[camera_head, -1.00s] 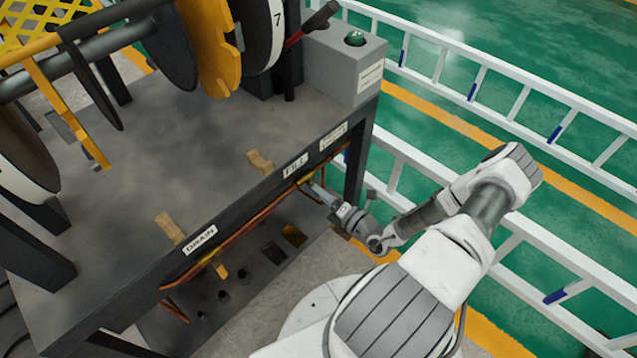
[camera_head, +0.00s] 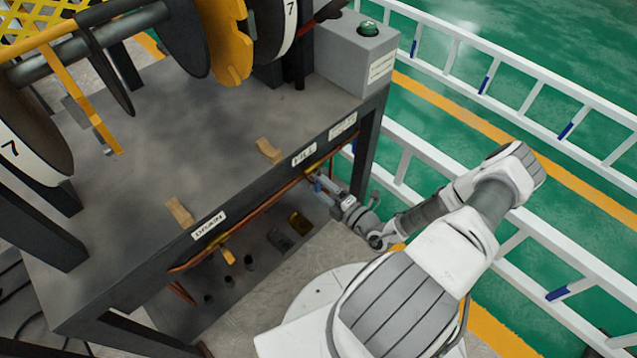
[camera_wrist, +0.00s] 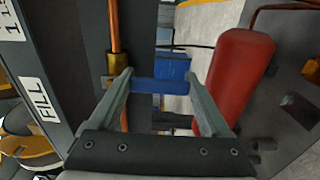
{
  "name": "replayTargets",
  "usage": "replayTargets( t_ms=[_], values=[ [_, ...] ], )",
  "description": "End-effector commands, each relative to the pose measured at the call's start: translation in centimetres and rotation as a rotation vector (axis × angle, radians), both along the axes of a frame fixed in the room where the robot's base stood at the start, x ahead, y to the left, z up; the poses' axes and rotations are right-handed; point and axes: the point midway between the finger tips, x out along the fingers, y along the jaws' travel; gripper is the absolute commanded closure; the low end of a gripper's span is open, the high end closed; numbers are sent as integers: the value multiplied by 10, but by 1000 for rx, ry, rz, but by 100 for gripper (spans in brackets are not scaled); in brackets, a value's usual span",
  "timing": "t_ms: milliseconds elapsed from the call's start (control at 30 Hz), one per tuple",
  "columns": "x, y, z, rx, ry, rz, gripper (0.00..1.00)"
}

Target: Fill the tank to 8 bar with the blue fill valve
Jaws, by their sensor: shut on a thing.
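The blue fill valve handle (camera_wrist: 160,86) lies crosswise between my two fingers in the wrist view, beside a brass fitting on a copper pipe (camera_wrist: 115,30). My gripper (camera_wrist: 159,77) is shut on this handle. In the head view my gripper (camera_head: 320,186) reaches under the bench's front edge, below the FILL label (camera_head: 304,155). The handle is mostly hidden there. The FILL label also shows at the left of the wrist view (camera_wrist: 40,99). No pressure reading can be made out in either view.
A red cylinder (camera_wrist: 235,85) is close to my right finger. White railing (camera_head: 470,75) runs along the right.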

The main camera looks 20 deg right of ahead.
Motion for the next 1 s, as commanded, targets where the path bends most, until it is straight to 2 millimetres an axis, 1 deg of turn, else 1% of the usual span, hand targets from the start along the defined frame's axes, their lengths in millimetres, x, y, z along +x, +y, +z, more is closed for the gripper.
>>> replayTargets(
  t_ms=[167,200,267,300,500,633,667,767,833,867,1000],
  values=[
    [-2,2,-2,7,8,4,100],
    [-2,2,-2,8,8,4,14],
    [-2,2,-2,7,7,3,3],
    [-2,2,-1,6,6,3,0],
    [-1,1,0,4,4,2,0],
    [-1,1,9,2,2,1,0],
    [-1,1,13,2,2,2,0],
    [-1,1,34,5,0,2,0],
    [-1,2,54,8,-7,4,0],
    [-7,-6,55,5,-7,1,0],
    [-27,-29,74,5,-8,-1,0]
  ],
)
